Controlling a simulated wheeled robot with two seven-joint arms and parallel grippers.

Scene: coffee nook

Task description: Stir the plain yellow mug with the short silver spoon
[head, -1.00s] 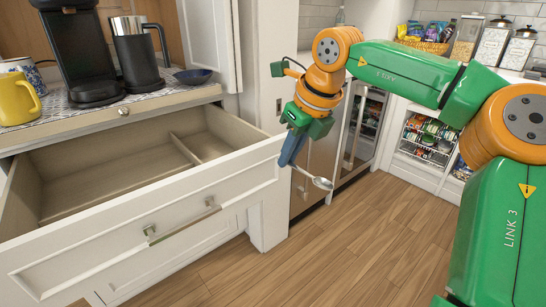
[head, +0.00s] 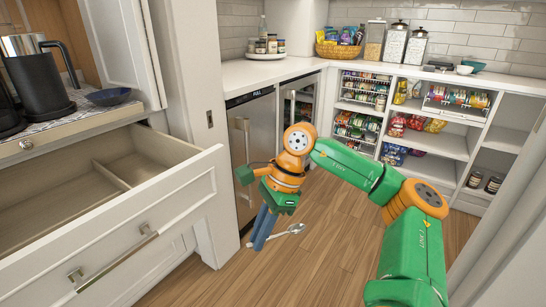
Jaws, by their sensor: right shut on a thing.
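My right gripper (head: 259,236) points down over the wooden floor, to the right of the open drawer's front. It is shut on a silver spoon (head: 291,230). The spoon's bowl sticks out to the right of the fingers, clear of any surface. The plain yellow mug is out of view. My left gripper is out of view too.
An open, empty-looking drawer (head: 180,190) juts out at the left. Above it, a dark kettle (head: 40,85) and a dark blue bowl (head: 108,96) stand on the counter. Pantry shelves (head: 440,142) line the back. The floor between is free.

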